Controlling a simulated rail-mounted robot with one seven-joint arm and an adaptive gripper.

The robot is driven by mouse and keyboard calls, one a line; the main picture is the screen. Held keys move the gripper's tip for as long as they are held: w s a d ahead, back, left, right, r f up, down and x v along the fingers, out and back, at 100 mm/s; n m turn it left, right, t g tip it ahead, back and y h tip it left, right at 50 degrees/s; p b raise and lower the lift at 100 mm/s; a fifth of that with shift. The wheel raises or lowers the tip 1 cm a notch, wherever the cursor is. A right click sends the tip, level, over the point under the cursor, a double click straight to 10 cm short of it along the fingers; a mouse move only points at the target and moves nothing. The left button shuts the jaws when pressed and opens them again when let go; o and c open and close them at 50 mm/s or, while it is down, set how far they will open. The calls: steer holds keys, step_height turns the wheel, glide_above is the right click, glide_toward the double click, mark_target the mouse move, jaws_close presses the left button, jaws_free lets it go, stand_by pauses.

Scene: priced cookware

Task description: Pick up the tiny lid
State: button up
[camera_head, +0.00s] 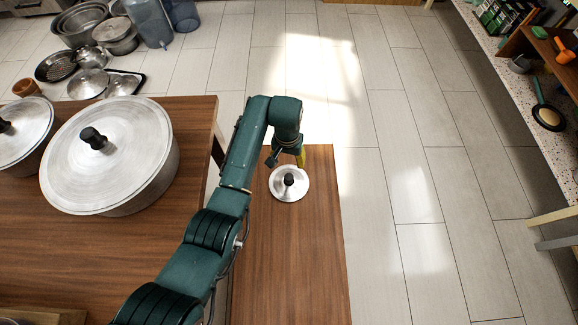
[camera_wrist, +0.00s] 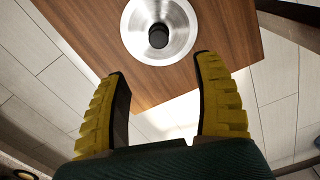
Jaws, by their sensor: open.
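The tiny lid (camera_head: 289,185) is a round silver disc with a black knob. It lies near the far end of a narrow wooden table. In the wrist view the tiny lid (camera_wrist: 159,30) is at the top, knob toward the camera, beyond the fingertips. My gripper (camera_wrist: 160,65) has two yellow ribbed fingers spread wide and empty. In the head view my gripper (camera_head: 288,158) hangs at the far edge of the lid, partly hidden behind my arm. The fingers are apart from the knob.
The narrow wooden table (camera_head: 290,260) is otherwise bare. A wider table (camera_head: 60,250) at left bears a large lidded pot (camera_head: 130,160) and another lidded pot (camera_head: 25,140). Pans and pots stand on the floor at upper left. A counter (camera_head: 520,90) runs along the right. The tiled floor between is clear.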

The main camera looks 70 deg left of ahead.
mark_target(289, 176)
step_height(289, 176, down, 10)
steer(key=b, duration=0.4)
steer(key=shift+w+b, duration=0.1)
steer(key=shift+b, duration=0.3)
steer(key=f+b, duration=0.4)
steer(key=f, duration=0.1)
steer(key=shift+w+a+f, duration=0.15)
steer(key=shift+w+a, duration=0.1)
jaws_close()
